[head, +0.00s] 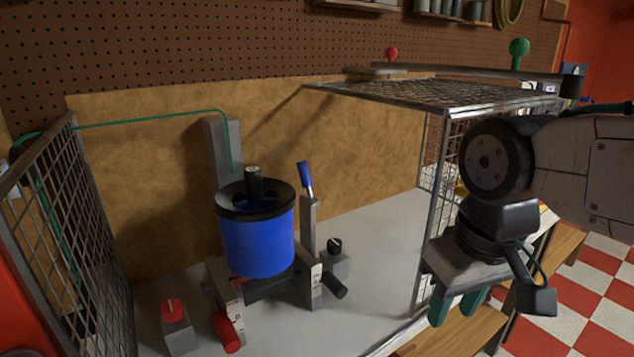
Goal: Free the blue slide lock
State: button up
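The ducted rotor is a blue drum (258,245) with a black flared rim, standing on the bench at centre left. A blue-tipped lever (305,176) leans at the top of a grey upright just right of the drum. My gripper (456,308) points down at the right, beside the mesh cage's near edge and well away from the lever. Its two teal fingers are apart, with nothing seen between them. The drum's base is partly hidden by brackets.
A mesh cage (447,190) with a raised mesh top stands between the drum and my arm. A mesh panel (92,225) stands at left. A red knob (227,332), a black knob (334,287) and a red-topped block (175,325) sit low around the drum. A green line runs above.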

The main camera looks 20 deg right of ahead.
aim_at(306, 178)
jog(key=z, duration=0.05)
jog(key=k, duration=0.2)
jog(key=u, duration=0.8)
jog(key=i, duration=0.55)
jog(key=z, duration=0.8)
